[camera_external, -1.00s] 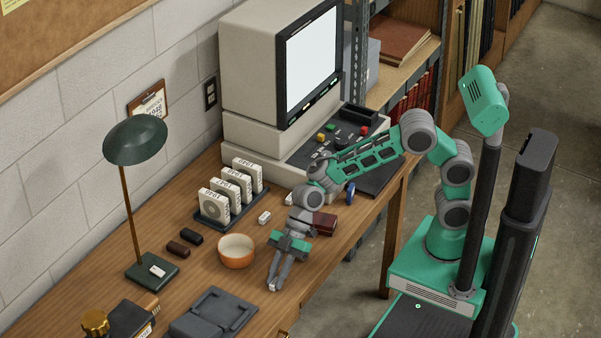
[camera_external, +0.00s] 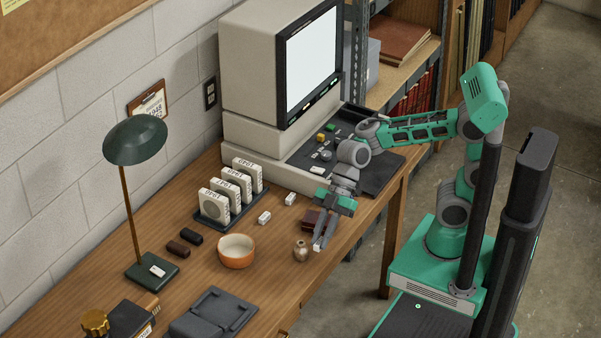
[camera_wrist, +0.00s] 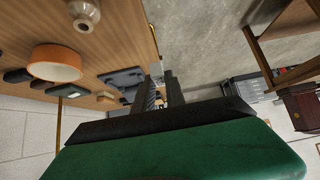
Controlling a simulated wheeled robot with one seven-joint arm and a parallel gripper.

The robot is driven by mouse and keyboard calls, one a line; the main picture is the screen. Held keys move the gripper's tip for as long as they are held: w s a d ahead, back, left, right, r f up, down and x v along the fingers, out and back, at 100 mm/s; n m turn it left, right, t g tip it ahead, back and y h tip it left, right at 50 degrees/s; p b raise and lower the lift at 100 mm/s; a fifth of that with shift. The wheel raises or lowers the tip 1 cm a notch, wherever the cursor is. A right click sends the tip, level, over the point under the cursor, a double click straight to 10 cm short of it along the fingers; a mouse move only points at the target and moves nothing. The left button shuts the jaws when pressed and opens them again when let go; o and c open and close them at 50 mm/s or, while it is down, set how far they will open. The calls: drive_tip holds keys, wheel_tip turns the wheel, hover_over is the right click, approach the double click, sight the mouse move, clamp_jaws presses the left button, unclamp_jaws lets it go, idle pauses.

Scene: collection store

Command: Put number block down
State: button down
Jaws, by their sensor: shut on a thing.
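My gripper (camera_external: 319,246) hangs over the front edge of the wooden desk, jaws pointing down and slightly left. It is shut on a small white number block (camera_external: 316,249), of which only a little shows at the fingertips in the external view. Similar small white blocks lie on the desk beside the rack, one nearer (camera_external: 264,217) and one farther right (camera_external: 290,199). In the wrist view the two dark fingers (camera_wrist: 165,92) reach away from the camera; the held block is not clear there. I cannot read any number.
A small beige pot (camera_external: 302,251) stands just left of my gripper. An orange bowl (camera_external: 236,252) is farther left. A dark red box (camera_external: 311,219) is partly behind the gripper.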

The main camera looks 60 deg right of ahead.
drive_tip(key=shift+s+d+r, duration=0.25)
drive_tip(key=shift+s+d, duration=0.2)
drive_tip(key=shift+d, duration=0.05)
